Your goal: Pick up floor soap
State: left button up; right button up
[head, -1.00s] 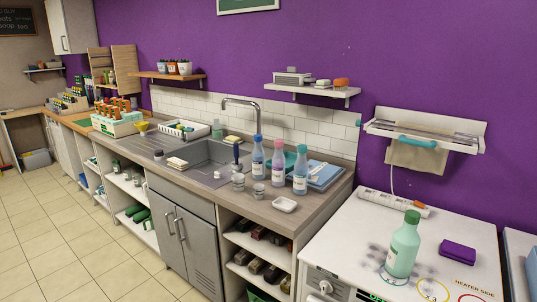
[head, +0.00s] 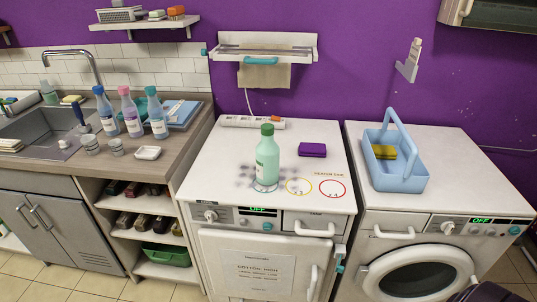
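A pale green bottle with a green cap (head: 267,158) stands upright on the white top of the left machine, at a ring marking beside dark smudges. Three more bottles stand on the counter by the sink: a blue one (head: 106,112), a pink-capped one (head: 131,113) and another blue one (head: 157,115). Their labels are too small to read, so I cannot tell which bottle is the floor soap.
A purple sponge (head: 312,149) lies right of the green bottle, and a power strip (head: 252,122) lies behind it. A light blue caddy (head: 402,182) holding a yellow sponge stands on the right machine (head: 465,165). A white dish (head: 147,153) sits near the counter's front edge.

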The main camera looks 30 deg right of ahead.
aim_at(267, 151)
jog(key=i, duration=0.4)
jog(key=i+j+z, duration=0.1)
jog(key=i+z, duration=0.25)
jog(key=i+j+z, duration=0.5)
jog(key=z, duration=0.15)
jog(key=i, duration=0.1)
